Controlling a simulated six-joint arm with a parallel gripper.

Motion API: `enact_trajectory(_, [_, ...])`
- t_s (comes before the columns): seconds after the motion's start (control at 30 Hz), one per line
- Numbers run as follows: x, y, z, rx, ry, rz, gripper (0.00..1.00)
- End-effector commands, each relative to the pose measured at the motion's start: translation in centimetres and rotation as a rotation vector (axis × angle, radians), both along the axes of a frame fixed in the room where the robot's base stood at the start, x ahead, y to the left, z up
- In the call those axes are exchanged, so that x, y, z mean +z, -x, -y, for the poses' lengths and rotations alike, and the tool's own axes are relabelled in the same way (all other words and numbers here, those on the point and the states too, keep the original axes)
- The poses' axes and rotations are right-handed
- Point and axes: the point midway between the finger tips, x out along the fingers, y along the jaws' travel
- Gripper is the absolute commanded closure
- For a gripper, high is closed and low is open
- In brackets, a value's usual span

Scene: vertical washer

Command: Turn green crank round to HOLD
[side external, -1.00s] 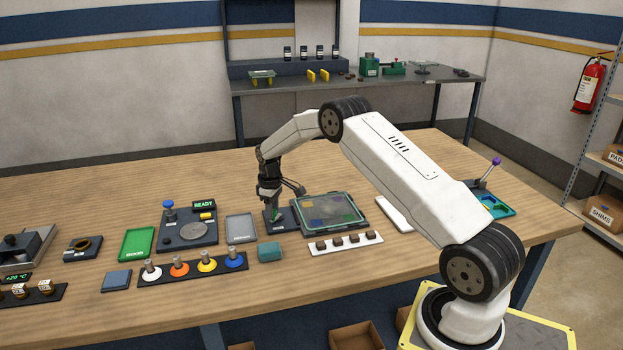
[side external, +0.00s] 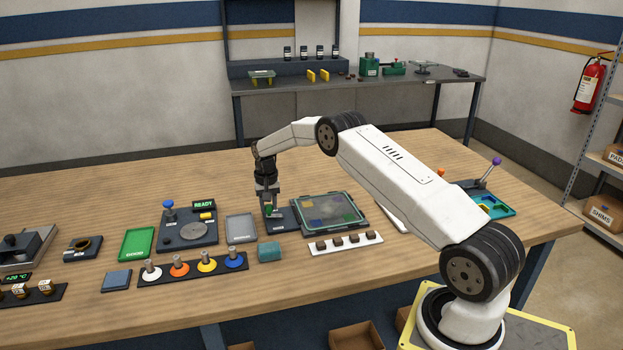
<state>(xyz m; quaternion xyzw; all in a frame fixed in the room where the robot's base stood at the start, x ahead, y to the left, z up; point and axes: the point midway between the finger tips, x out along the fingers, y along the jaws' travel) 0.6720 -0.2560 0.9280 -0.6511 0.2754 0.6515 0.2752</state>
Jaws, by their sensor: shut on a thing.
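The green crank (side external: 269,209) stands on a dark base plate (side external: 285,222) left of the covered washer tray (side external: 328,209). Only a small green part of it shows below my fingers. My gripper (side external: 268,206) points straight down and is shut on the crank. The HOLD mark cannot be made out at this size.
A grey tray (side external: 240,229) is close on the left, and a teal block (side external: 269,252) sits in front. A white strip with several brown pieces (side external: 345,242) lies at front right. A station with a READY display (side external: 204,204) stands further left. The table behind is clear.

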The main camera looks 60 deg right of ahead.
Motion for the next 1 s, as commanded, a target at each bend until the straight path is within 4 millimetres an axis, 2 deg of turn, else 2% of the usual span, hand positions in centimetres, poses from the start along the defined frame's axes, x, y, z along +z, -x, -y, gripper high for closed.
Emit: enact_trajectory(1.0, [0.1,-0.3,2.8,-0.967,0.000,0.002,1.00])
